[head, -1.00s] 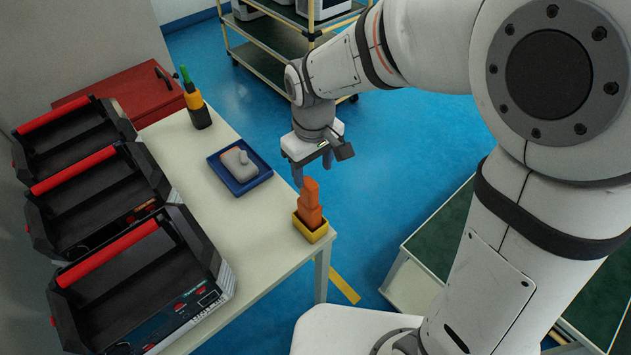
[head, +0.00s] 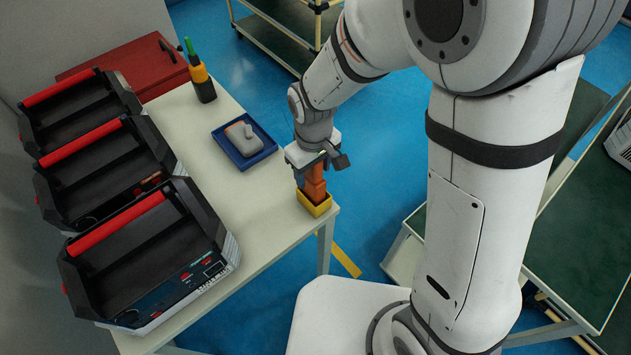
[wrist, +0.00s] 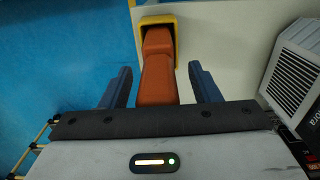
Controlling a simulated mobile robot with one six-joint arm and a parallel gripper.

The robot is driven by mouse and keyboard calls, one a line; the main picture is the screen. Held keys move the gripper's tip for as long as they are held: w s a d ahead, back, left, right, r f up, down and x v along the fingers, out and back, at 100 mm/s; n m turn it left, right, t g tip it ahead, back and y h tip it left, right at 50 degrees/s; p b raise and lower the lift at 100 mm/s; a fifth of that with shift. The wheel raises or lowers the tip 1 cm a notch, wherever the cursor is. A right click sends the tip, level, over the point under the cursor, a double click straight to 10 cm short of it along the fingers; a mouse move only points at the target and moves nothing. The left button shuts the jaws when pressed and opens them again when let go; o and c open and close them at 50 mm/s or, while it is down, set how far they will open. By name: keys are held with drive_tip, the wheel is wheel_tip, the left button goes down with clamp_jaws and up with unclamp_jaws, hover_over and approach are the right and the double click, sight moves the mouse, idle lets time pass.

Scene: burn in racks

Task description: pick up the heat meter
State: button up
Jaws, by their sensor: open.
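An orange upright device (head: 315,187) stands in a small yellow holder (head: 314,208) at the table's right corner. No label shows, so I cannot tell by name whether it is the heat meter. My gripper (head: 312,172) is over it, pointing down. In the wrist view the orange device (wrist: 157,75) lies between the two open blue-grey fingers (wrist: 160,82), with a visible gap on each side. The yellow holder (wrist: 172,25) is beyond the fingertips. The gripper body hides the device's upper end in the head view.
A blue tray (head: 228,157) with a grey device (head: 243,138) sits behind on the white table (head: 262,215). A black-yellow holder with a green-handled tool (head: 201,82) stands farther back. Several black crates with red handles (head: 150,265) line the left side.

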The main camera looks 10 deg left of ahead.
drive_tip(key=shift+c, duration=0.5)
clamp_jaws()
